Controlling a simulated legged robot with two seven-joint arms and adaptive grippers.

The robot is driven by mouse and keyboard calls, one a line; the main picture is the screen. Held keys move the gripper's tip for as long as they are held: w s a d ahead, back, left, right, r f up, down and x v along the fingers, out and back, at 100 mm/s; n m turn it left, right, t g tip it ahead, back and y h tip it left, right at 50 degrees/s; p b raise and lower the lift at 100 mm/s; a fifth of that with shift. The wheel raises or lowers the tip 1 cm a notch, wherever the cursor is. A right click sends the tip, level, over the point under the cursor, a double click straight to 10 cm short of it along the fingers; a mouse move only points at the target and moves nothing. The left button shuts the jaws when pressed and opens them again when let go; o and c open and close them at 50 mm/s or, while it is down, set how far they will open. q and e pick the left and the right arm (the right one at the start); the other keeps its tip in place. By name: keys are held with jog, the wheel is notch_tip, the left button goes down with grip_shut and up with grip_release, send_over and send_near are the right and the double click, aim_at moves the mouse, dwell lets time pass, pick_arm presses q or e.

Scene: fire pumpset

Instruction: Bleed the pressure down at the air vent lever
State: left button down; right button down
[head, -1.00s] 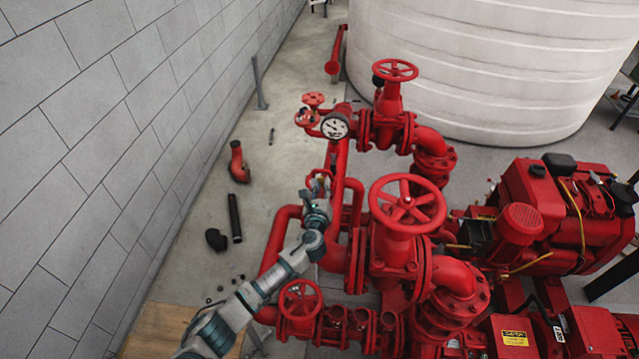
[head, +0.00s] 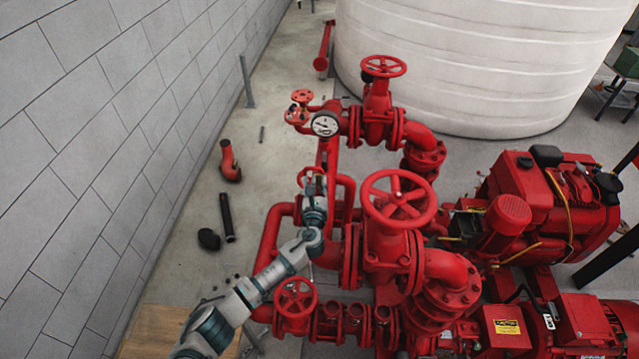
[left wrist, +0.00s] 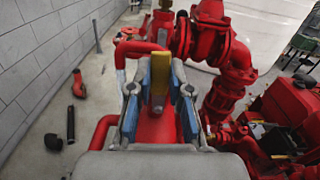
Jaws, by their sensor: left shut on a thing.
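My left gripper (head: 314,187) is at the red pipework below the pressure gauge (head: 325,124). In the left wrist view, my left gripper (left wrist: 160,88) has its blue-padded fingers around a small yellow lever (left wrist: 161,82) and is shut on it. The lever stands upright in front of a red pipe. In the head view the lever is hidden by the gripper and too small to make out. The gauge has a white dial, but its reading is too small to tell. My right gripper does not show.
A large red handwheel (head: 398,200) stands close right of my left gripper. A smaller handwheel (head: 296,297) is near my forearm. The red engine (head: 555,210) is at the right and a white tank (head: 480,65) behind. Loose pipe pieces (head: 227,217) lie on the floor by the wall.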

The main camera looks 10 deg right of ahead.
pick_arm(q)
jog(key=c, duration=1.2)
grip_release()
jog(key=shift+s+d+f, duration=0.1)
jog(key=shift+f, duration=0.2)
jog(key=shift+o, duration=0.7)
jog(key=shift+r, duration=0.1)
jog(key=v, duration=1.2)
jog(key=shift+d, duration=0.15)
